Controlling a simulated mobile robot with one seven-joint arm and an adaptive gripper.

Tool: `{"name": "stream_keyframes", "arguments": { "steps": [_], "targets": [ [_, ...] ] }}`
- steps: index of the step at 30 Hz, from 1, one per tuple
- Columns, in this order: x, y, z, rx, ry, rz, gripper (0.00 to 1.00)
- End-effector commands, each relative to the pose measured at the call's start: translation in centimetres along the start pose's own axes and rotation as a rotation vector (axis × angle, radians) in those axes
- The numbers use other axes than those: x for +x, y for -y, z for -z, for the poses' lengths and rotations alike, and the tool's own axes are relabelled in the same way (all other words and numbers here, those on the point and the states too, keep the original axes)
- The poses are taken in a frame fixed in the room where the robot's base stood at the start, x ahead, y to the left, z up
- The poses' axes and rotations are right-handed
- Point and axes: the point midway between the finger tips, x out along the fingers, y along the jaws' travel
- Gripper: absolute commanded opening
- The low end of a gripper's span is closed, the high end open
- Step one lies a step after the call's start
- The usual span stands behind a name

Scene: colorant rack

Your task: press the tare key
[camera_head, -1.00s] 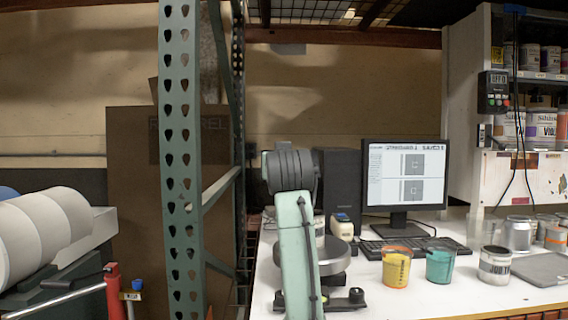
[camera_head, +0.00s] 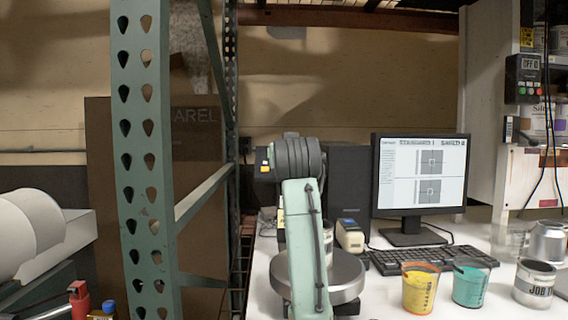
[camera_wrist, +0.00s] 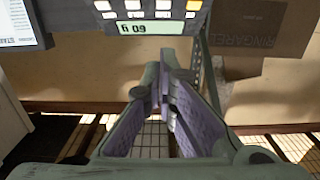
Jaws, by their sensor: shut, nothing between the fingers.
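In the wrist view a dark panel (camera_wrist: 152,14) with a lit display and a row of white and orange keys lies at the top edge. Its digits appear upside down. I cannot read which key is tare. My gripper (camera_wrist: 164,76) is shut and empty, its fingertips pointing towards the panel and appearing below the display, apart from the keys. In the head view the scale's round metal pan (camera_head: 346,277) stands on the white bench, with a can on it partly hidden by my arm. My arm also hides the gripper there.
A yellow cup (camera_head: 419,290), a teal cup (camera_head: 470,286) and a labelled can (camera_head: 534,285) stand right of the scale. A monitor (camera_head: 420,175) and keyboard (camera_head: 425,258) are behind them. A green perforated rack post (camera_head: 140,160) rises to the left.

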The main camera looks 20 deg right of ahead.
Motion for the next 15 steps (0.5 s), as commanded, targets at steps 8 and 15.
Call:
{"name": "stream_keyframes", "arguments": {
  "steps": [8, 15],
  "targets": [
    [0.9, 0.0, 0.2, 0.0, 0.001, 0.0, 0.0],
    [5.4, 0.0, 0.4, 0.0, 0.004, 0.0, 0.0]
  ]
}}
